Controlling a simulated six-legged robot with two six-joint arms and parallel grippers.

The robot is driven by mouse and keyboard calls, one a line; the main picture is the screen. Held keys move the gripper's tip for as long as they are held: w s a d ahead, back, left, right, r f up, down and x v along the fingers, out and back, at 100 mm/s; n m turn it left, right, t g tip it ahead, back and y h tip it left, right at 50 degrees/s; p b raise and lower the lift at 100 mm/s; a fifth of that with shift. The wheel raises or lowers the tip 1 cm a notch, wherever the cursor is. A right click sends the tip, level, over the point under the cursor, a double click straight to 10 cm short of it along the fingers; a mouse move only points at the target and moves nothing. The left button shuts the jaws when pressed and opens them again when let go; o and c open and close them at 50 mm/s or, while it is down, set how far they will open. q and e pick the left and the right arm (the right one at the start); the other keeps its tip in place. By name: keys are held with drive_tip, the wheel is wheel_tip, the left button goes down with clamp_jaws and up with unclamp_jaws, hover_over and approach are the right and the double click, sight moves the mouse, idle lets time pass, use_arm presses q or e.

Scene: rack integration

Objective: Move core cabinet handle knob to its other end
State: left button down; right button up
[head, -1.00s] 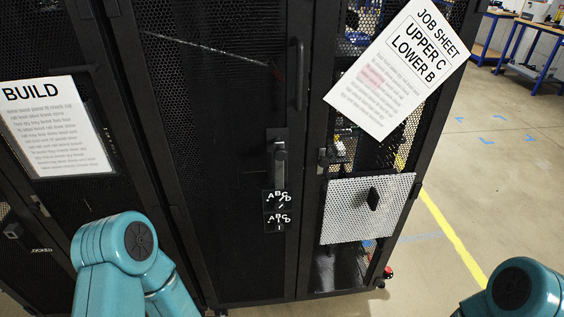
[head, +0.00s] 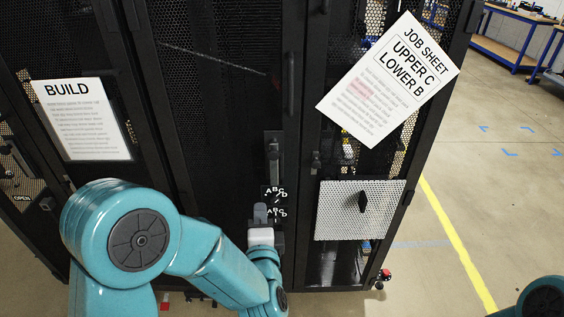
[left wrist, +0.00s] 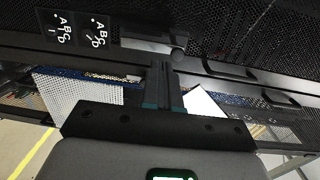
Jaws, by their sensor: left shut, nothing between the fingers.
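The core cabinet is the black mesh-door cabinet (head: 225,110) in the middle of the head view. Its handle (head: 274,168) is a dark upright plate with a grey slide and a knob (head: 273,146) near the top. In the left wrist view the knob (left wrist: 179,44) shows just beyond my fingertips. My left gripper (head: 262,210) is shut and empty, below the knob and in front of the lettered dials, partly hiding them. In the left wrist view its fingers (left wrist: 162,72) are together; I cannot tell whether they touch the handle. My right gripper is out of view.
Two lettered dials (left wrist: 76,30) sit beside the handle. A job sheet (head: 390,80) and a perforated light panel (head: 335,205) are on the cabinet at right. A BUILD sheet (head: 82,120) hangs at left. Open floor (head: 485,200) lies to the right.

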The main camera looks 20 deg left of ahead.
use_arm(q)
wheel_tip(320, 180, up, 4)
drive_tip(key=d, duration=0.3)
drive_tip(key=t+h+p, duration=0.1)
drive_tip(key=p, duration=0.4)
approach(273, 157)
drive_tip(key=x, duration=0.6)
drive_tip(key=shift+r, duration=0.1)
drive_tip(key=shift+w+a, duration=0.15)
drive_tip(key=shift+w, duration=0.25)
drive_tip(key=shift+w, duration=0.1)
